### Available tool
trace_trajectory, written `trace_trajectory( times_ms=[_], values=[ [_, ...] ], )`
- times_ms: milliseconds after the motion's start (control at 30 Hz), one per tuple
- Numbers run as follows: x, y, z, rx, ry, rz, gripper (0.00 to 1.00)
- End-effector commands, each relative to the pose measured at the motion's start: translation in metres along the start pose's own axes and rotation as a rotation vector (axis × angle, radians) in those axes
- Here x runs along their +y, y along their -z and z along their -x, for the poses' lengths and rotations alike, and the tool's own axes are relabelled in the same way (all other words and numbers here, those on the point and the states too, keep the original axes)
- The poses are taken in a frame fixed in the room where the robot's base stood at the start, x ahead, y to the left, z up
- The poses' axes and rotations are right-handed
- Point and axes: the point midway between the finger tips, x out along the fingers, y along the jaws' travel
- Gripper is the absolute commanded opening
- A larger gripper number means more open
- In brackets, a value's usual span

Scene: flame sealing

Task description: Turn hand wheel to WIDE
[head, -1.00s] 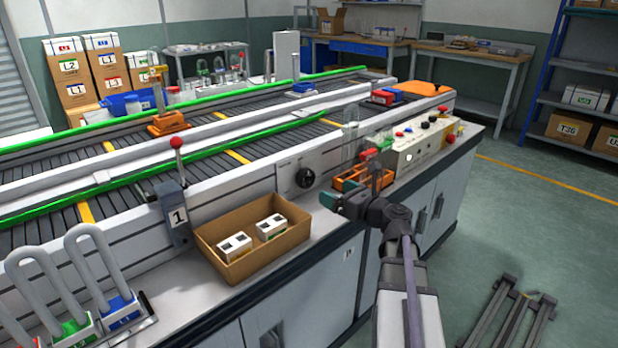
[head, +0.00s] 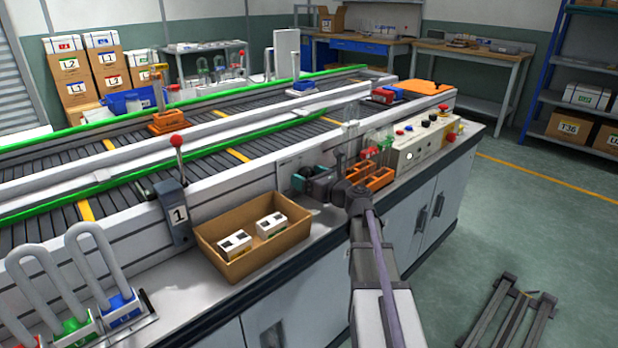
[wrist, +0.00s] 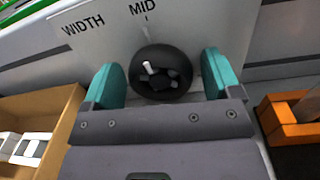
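The black round hand wheel (wrist: 160,88) is on the pale panel (wrist: 215,25) in the wrist view, with a small white mark left of its hub. "WIDTH" and "MID" are printed above it; no WIDE label shows. My gripper (wrist: 163,78) is open, with one teal finger on each side of the wheel. Narrow gaps seem to show between fingers and wheel; I cannot tell how deep the fingers reach. In the head view my gripper (head: 299,178) is against the conveyor's side panel and hides the wheel.
A cardboard box (head: 250,262) with two small white cartons stands left of my gripper. An orange holder (head: 375,180) and a control box (head: 425,143) are close on the right. A red-knobbed lever (head: 177,142) rises further left.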

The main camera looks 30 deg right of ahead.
Motion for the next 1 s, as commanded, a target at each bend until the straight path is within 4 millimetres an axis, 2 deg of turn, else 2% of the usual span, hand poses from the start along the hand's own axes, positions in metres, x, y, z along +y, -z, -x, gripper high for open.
trace_trajectory(
  times_ms=[33,433,767,1000],
  values=[
    [0.0000,0.0000,0.0001,0.000,0.000,0.000,0.79],
    [0.0000,0.0000,0.0003,0.000,0.000,0.000,0.41],
    [0.0003,-0.0001,0.0004,0.002,0.000,0.044,0.41],
    [0.0011,-0.0003,0.0004,0.008,0.000,0.178,0.41]
  ],
)
